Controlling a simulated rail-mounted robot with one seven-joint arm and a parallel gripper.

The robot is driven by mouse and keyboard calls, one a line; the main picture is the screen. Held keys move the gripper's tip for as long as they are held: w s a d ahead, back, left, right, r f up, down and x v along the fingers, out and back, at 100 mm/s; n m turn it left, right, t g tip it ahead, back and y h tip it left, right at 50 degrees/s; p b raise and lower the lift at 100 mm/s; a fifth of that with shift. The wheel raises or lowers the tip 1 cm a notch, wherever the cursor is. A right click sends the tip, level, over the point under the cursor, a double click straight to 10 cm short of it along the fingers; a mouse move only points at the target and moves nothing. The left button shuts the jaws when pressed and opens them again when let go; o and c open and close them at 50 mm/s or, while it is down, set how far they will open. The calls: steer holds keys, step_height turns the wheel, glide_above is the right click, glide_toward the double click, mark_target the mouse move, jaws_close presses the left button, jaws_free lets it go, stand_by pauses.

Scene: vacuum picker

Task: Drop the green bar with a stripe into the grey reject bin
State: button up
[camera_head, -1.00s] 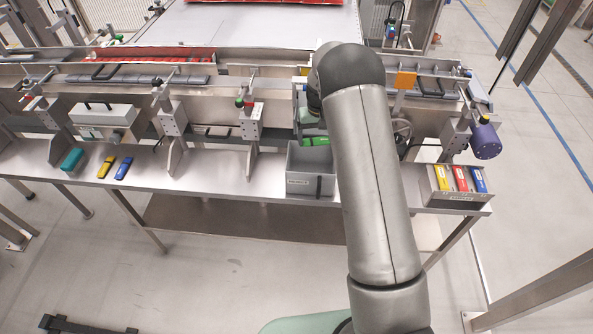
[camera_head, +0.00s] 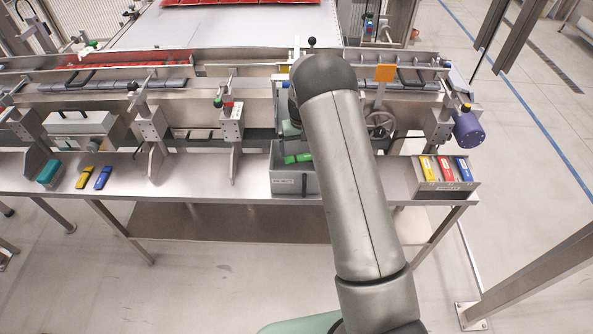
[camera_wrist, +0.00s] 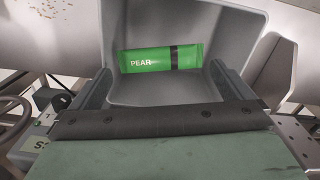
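The green bar (camera_head: 298,158) has a dark stripe and reads "PEAR" in the wrist view (camera_wrist: 146,60). It shows within the opening of the grey reject bin (camera_head: 294,183), against the bin's inside. I cannot tell whether it rests on the bottom or is still falling. In the wrist view the bin (camera_wrist: 238,32) surrounds the bar. My gripper (camera_wrist: 163,85) is above the bin with its two fingers wide apart, and no finger touches the bar. In the head view my arm hides most of the gripper.
A tray (camera_head: 445,185) with yellow, red and blue bars stands at the right end of the bench. Teal (camera_head: 48,171), yellow (camera_head: 86,177) and blue (camera_head: 103,177) pieces lie at the left. A conveyor line (camera_head: 150,85) with brackets runs behind the bin.

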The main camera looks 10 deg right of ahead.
steer(key=shift+r, duration=0.1)
step_height(320, 180, up, 17)
steer(key=b, duration=0.3)
steer(key=shift+r, duration=0.1)
stand_by(0.4)
steer(key=s+r, duration=0.3)
steer(key=s, duration=0.7)
steer(key=s+r, duration=0.3)
steer(key=s, duration=0.6)
steer(key=s+f, duration=0.2)
steer(key=s, duration=0.8)
steer(key=s+f, duration=0.3)
steer(key=s, duration=0.7)
steer(key=shift+s+t, duration=0.25)
steer(key=shift+t, duration=0.05)
